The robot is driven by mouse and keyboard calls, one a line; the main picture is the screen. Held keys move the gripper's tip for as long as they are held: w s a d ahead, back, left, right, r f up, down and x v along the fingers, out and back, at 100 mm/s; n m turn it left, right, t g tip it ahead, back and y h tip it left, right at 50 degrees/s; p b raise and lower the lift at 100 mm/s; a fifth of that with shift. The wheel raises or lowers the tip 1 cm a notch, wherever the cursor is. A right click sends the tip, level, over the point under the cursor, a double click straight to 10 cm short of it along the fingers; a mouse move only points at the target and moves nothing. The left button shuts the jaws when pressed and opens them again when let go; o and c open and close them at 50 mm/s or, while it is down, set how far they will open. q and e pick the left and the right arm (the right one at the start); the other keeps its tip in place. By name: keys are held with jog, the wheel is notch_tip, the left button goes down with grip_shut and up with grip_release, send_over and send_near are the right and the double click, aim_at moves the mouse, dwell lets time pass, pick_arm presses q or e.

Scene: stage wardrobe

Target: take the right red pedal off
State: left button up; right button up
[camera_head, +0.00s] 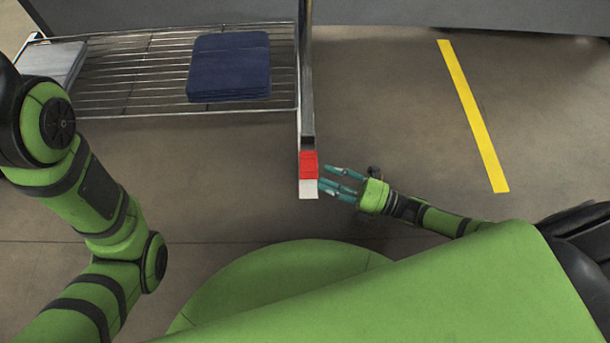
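A red pedal (309,163) sits at the near end of the upright metal post of a wire rack, with a pale grey-white block (308,189) directly at its near side. My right gripper (328,180) comes in from the right, its teal fingers spread and pointing left at the pedal. The fingertips are right beside the pedal's right edge; I cannot tell whether they touch it. Nothing shows between the fingers. My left arm is at the left, but its gripper is out of view.
The wire rack (135,75) holds a folded dark blue cloth stack (229,68) and a grey stack (52,62) at the far left. The metal post (307,90) runs along its right end. A yellow stripe (472,115) marks the open floor at right.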

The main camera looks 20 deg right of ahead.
aim_at(308, 172)
jog(key=b+x, duration=0.1)
jog(key=x, duration=0.5)
grip_shut()
